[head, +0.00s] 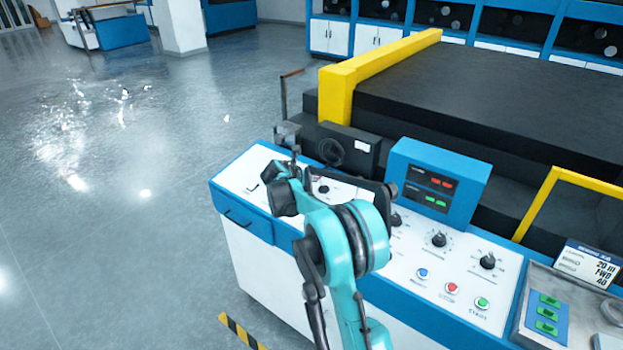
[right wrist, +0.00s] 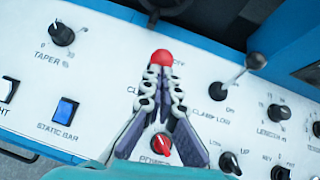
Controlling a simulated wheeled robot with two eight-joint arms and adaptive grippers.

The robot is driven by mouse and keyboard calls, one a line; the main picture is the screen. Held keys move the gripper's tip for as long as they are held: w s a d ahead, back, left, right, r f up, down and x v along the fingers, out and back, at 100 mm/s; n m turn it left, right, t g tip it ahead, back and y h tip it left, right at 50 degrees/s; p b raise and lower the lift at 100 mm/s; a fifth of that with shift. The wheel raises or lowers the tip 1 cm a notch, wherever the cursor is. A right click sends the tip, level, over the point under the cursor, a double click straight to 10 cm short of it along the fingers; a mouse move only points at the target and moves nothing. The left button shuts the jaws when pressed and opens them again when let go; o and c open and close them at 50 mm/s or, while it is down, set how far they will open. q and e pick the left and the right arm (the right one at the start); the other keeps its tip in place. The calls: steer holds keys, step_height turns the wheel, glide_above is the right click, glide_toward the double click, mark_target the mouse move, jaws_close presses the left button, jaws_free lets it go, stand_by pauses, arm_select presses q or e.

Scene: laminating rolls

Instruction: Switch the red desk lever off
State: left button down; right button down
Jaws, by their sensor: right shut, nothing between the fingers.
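The red ball tip of a desk lever (right wrist: 162,58) shows in the right wrist view, just beyond my fingertips on the white panel. Its shaft and lower part are hidden behind my right gripper (right wrist: 160,76). The gripper is shut and empty, its two fingers meeting in a point at the red ball. I cannot tell whether they touch it. In the head view the right gripper (head: 292,172) is over the left part of the desk panel, and I cannot make out the red lever there. My left gripper is not in view.
A red rotary knob (right wrist: 160,143) lies between my fingers' bases in the picture. A blue display box (head: 437,183) stands on the desk, with a large black machine (head: 460,90) behind. Open floor lies left.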

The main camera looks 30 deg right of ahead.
mark_target(319, 175)
steer(key=p, duration=0.1)
steer(key=d+r+y+p, duration=0.1)
steer(key=w+d+r+g+y+p, duration=0.1)
steer(key=shift+d+r+p, duration=0.15)
steer(key=shift+d+p, duration=0.1)
steer(key=shift+p, duration=0.15)
steer(key=shift+w+d+r+y+p, duration=0.1)
steer(key=shift+d+y+p, duration=0.3)
steer(key=shift+y, duration=0.1)
steer(key=shift+w+d+g+y+p, duration=0.15)
steer(key=shift+d+g+y+p, duration=0.1)
steer(key=shift+g+y+p, duration=0.05)
steer(key=shift+w+d+r+p, duration=0.1)
steer(key=shift+w+d+p, duration=0.15)
steer(key=shift+d, duration=0.35)
steer(key=shift+w+d+p, duration=0.25)
steer(key=shift+d, duration=0.3)
steer(key=shift+a, duration=0.1)
